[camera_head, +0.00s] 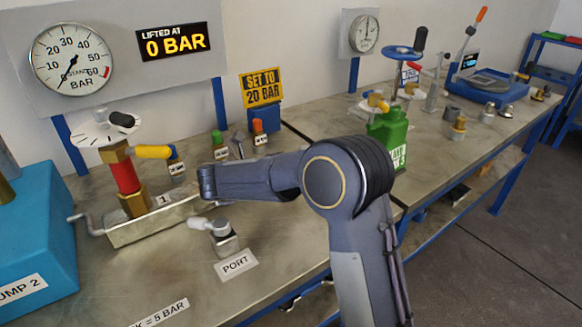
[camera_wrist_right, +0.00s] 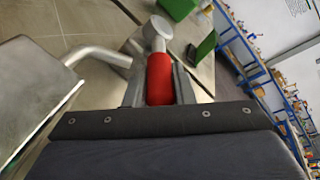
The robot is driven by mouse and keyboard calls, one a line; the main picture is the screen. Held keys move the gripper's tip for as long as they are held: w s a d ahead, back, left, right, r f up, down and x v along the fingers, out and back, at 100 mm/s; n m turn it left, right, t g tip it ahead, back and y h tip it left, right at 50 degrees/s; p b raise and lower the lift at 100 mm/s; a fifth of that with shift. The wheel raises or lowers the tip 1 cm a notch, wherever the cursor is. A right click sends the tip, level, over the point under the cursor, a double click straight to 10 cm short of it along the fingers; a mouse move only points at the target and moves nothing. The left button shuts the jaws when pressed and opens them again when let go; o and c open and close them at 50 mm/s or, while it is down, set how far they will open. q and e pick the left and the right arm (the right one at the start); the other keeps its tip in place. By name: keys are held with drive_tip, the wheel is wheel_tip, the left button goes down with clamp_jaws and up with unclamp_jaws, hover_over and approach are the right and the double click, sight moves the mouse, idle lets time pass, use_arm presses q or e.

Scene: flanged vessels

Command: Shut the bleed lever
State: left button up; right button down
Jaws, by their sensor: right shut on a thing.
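In the right wrist view a lever with a red grip (camera_wrist_right: 160,80) and a round grey metal hub (camera_wrist_right: 156,28) lies between the two fingers of my right gripper (camera_wrist_right: 160,88). The fingers are shut on the red grip, one on each side. In the head view my right gripper (camera_head: 205,182) is low over the bench, beside the metal tray (camera_head: 150,222) of station 1, and the red grip is hidden there. No bleed label is readable. My left gripper is in neither view.
A grey bent fitting (camera_head: 215,235) stands by the PORT label (camera_head: 236,265). A red and brass column (camera_head: 124,178) with a yellow-handled lever (camera_head: 154,152) is close left. A blue pump box (camera_head: 38,250) fills the left. A green can (camera_head: 389,135) stands behind my arm. The display reads 0 BAR.

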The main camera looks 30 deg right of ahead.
idle(0.4)
drive_tip(key=c, duration=1.2)
unclamp_jaws()
drive_tip(key=shift+w, duration=0.1)
drive_tip(key=shift+a, duration=0.1)
drive_tip(key=v, duration=0.7)
drive_tip(key=shift+a, duration=0.35)
drive_tip(key=shift+r, duration=0.1)
